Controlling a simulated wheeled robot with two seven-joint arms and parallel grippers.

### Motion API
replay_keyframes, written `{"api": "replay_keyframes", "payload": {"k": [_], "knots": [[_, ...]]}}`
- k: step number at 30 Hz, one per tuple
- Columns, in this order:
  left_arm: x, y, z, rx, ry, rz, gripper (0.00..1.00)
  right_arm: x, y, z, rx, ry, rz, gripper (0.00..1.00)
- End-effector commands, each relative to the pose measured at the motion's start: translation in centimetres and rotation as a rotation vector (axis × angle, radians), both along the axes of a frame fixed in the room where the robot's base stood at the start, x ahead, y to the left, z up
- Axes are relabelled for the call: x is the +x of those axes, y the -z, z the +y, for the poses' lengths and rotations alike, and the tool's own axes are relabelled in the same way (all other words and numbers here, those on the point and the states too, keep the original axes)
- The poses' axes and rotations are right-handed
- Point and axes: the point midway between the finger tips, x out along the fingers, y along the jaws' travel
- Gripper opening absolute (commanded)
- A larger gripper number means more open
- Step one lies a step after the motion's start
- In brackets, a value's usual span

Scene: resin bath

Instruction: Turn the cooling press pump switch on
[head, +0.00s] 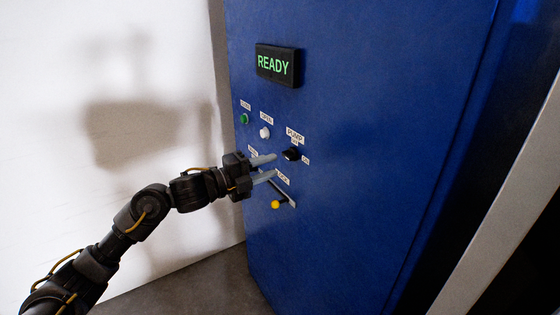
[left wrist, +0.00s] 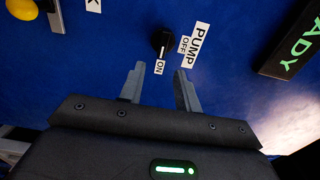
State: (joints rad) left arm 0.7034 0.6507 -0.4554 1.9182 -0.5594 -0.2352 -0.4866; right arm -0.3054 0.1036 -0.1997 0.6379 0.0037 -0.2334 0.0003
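The black pump switch (head: 291,154) is a small knob on the blue press panel (head: 360,120), under the PUMP label (head: 295,134). OFF is marked above it and ON at its lower right. The switch also shows in the left wrist view (left wrist: 162,42), ahead of the fingertips. A thin light mark on it seems to lie on the ON side, but its exact setting is hard to tell. My left gripper (head: 269,168) is open and empty, its two fingers apart, just left of the switch. It also shows in the left wrist view (left wrist: 160,82). My right gripper is not in view.
A lit READY display (head: 277,66) is above. A green button (head: 244,119) and a white button (head: 265,132) sit left of the switch. A lever with a yellow knob (head: 276,204) is below my left gripper. A white wall (head: 60,100) stands at left.

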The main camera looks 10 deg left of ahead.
Motion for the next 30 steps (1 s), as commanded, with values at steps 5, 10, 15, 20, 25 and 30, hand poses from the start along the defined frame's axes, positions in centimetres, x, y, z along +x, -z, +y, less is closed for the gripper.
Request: {"api": "replay_keyframes", "payload": {"k": [5, 10, 15, 20, 25, 30], "knots": [[-2.3, 0.1, 2.3, 0.002, -0.001, 0.001, 0.33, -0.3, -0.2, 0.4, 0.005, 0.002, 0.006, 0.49], [-3.5, 0.1, 3.5, 0.001, -0.001, 0.001, 0.33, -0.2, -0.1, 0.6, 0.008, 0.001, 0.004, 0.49], [-3.9, 0.0, 3.8, 0.0, 0.0, 0.0, 0.33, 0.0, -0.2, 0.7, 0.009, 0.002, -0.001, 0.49], [-3.8, 0.0, 3.8, 0.0, 0.0, 0.0, 0.33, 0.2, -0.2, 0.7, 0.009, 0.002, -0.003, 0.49], [-3.8, 0.0, 3.8, 0.0, 0.0, 0.0, 0.33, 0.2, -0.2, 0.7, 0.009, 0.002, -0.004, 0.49], [-2.8, -0.1, 4.7, -0.068, -0.033, 0.05, 0.33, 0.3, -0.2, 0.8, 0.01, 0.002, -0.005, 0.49]]}}
